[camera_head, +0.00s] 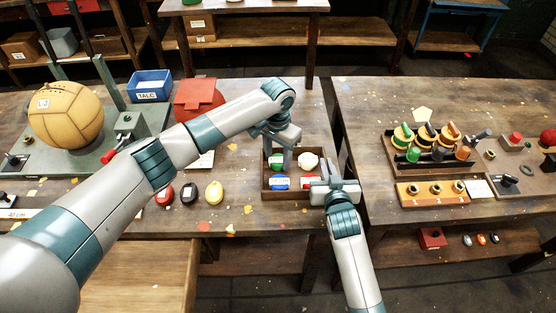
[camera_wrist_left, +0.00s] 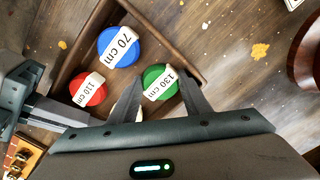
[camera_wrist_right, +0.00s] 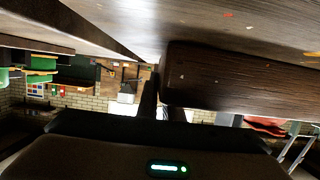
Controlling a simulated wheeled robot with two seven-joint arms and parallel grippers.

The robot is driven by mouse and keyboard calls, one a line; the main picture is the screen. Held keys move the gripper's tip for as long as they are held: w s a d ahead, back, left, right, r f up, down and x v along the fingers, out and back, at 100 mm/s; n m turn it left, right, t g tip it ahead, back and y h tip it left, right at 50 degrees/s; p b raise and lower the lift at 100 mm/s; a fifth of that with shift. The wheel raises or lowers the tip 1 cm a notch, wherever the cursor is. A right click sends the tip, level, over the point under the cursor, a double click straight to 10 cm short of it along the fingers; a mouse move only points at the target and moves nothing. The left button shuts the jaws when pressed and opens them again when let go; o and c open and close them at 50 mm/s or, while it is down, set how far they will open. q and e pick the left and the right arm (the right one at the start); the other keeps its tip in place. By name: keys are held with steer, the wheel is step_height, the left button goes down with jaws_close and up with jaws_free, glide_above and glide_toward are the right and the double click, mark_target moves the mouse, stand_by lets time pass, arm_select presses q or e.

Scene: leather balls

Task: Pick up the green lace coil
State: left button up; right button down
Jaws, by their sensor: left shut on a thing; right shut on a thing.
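The green lace coil (camera_head: 277,162), labelled 130 cm, is in the back left part of a wooden tray (camera_head: 285,195). My left gripper (camera_head: 278,150) reaches down over it from above. In the left wrist view the two fingers stand on either side of the green coil (camera_wrist_left: 160,84), shut on it. A blue coil (camera_wrist_left: 118,46) labelled 70 cm and a red coil (camera_wrist_left: 88,90) labelled 110 cm lie beside it. A cream coil (camera_head: 308,160) is at the back right. My right gripper (camera_head: 322,186) is shut on the tray's right wall, dark in the right wrist view (camera_wrist_right: 235,75).
Red, black and yellow pieces (camera_head: 214,194) lie left of the tray. A tan ball (camera_head: 65,115) sits on a stand at far left, near a blue talc bin (camera_head: 150,86). A gap separates this table from the right table, which holds a spool rack (camera_head: 425,165).

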mark_target(277, 161)
arm_select(q)
steer(key=shift+r, duration=0.1)
arm_select(e)
steer(key=shift+f, duration=0.1)
arm_select(q)
step_height(277, 161, up, 10)
stand_by(0.4)
arm_select(e)
steer(key=c, duration=1.8)
jaws_free()
steer(key=shift+c, duration=0.2)
steer(key=shift+s, duration=0.1)
steer(key=v, duration=1.2)
